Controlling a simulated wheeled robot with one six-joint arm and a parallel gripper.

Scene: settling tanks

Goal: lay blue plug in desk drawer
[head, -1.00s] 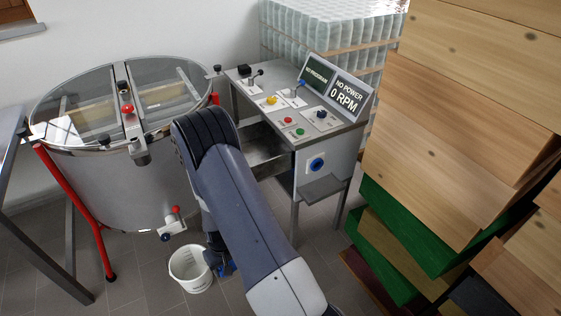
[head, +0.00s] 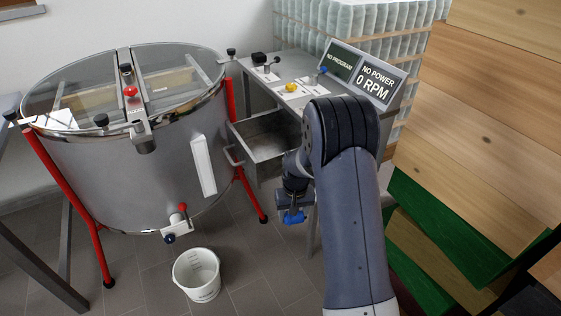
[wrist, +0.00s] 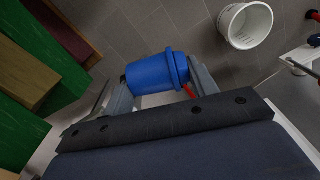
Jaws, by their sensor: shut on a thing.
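The blue plug (wrist: 155,73) is held between the two fingers of my gripper (wrist: 158,84) in the wrist view, clear of the floor. In the head view the blue plug (head: 293,217) hangs at the end of my gripper (head: 294,207), below and in front of the desk drawer. The desk drawer (head: 262,158) is pulled open, and the visible part of its metal inside looks empty. My arm hides part of the drawer's right side and the desk front.
A steel tank (head: 120,185) with red legs stands left of the drawer. A white bucket (head: 197,275) is on the floor below. The control desk (head: 275,90) has a display reading 0 RPM. Stacked wooden boxes (head: 480,120) fill the right side.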

